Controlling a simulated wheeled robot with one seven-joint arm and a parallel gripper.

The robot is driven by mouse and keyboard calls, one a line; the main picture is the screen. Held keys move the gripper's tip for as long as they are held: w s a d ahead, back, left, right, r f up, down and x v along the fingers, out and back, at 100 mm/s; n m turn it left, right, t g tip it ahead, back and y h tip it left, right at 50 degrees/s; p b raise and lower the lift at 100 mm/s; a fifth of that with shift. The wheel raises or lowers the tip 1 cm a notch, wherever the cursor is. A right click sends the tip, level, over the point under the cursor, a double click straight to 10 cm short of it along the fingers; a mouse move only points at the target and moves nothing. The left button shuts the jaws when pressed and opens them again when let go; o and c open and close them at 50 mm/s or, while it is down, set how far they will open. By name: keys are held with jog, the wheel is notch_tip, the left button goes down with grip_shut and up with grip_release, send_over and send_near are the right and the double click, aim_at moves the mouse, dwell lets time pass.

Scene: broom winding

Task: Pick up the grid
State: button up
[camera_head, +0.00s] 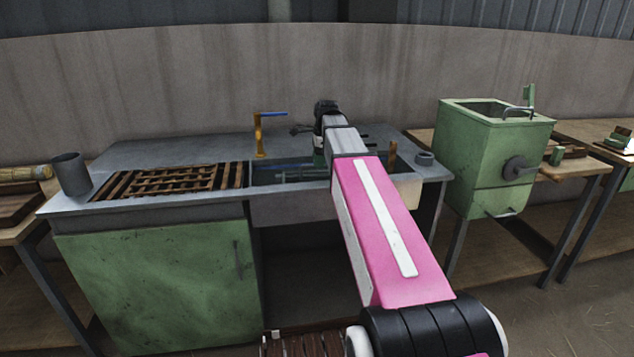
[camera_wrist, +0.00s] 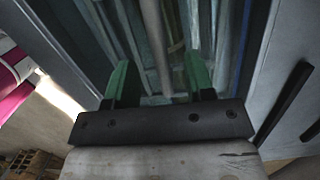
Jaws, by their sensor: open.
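The grid, a brown wooden lattice (camera_head: 178,181), lies flat in the left part of the grey counter top. My gripper (camera_head: 318,158) is to the right of it, over the sunken basin, apart from the grid. In the wrist view my gripper (camera_wrist: 160,78) has its two green fingers spread wide with nothing held between them. The grid cannot be made out in the wrist view. My pink arm hides part of the basin in the head view.
The basin (camera_head: 275,174) has an orange tap with a blue handle (camera_head: 262,130) at its back edge. A grey cup (camera_head: 70,174) stands at the counter's left end. A green machine (camera_head: 494,155) stands to the right. Long slats or rods lie below my fingers.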

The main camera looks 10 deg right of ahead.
aim_at(317, 173)
jog(key=f, duration=0.4)
jog(key=shift+w+a+f, duration=0.1)
jog(key=shift+a+f, duration=0.1)
jog(key=shift+a, duration=0.2)
grip_shut()
jog(key=shift+r, duration=0.1)
